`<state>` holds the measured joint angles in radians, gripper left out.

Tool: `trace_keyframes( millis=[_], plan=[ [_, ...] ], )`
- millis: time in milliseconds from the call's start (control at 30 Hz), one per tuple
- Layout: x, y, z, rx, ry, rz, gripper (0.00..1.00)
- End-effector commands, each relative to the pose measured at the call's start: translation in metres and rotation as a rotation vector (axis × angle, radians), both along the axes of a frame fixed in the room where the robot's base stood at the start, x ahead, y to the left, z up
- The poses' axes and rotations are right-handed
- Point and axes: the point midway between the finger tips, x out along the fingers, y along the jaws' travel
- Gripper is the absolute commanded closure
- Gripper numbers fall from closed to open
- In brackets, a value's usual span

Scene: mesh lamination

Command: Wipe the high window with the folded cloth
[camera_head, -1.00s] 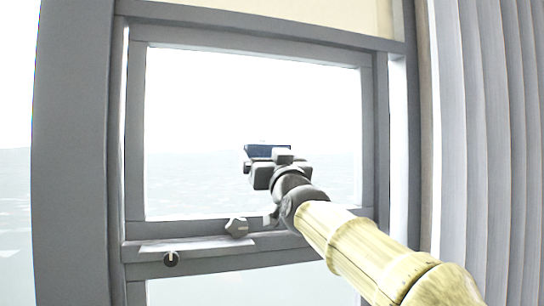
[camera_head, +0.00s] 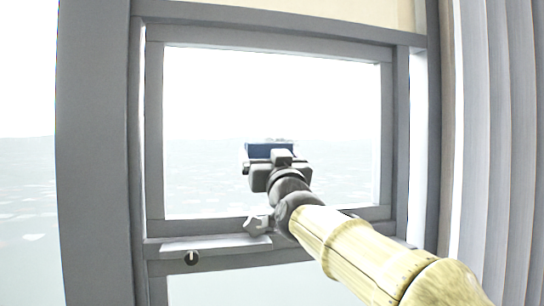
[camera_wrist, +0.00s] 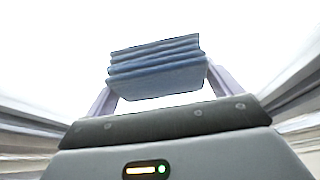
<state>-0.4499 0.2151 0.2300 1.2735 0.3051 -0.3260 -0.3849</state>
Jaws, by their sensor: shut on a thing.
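The folded cloth (camera_head: 268,151) is blue and layered, and it also shows in the wrist view (camera_wrist: 156,70). My gripper (camera_head: 268,165) is shut on it, with one finger at each side of the cloth in the wrist view. The high window (camera_head: 270,110) is a bright pane in a grey frame. The cloth appears in front of its lower middle part. I cannot tell whether the cloth touches the glass. My arm comes in from the lower right and covers part of the bottom frame.
A grey window frame (camera_head: 153,130) surrounds the pane. A small grey faceted object (camera_head: 257,225) and a dark round knob with a white mark (camera_head: 191,257) are at the lower rail. A pleated grey curtain (camera_head: 495,120) hangs at the right. A pale panel is above.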

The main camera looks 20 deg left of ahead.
Motion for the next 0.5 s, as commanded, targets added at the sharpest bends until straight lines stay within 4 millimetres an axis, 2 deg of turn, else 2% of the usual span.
trace_keyframes(
  millis=[300,500],
  plan=[
    [0.000,0.000,0.024,0.000,0.000,0.000,0.28],
    [0.000,0.000,0.025,0.000,0.000,0.000,0.28]
  ],
)
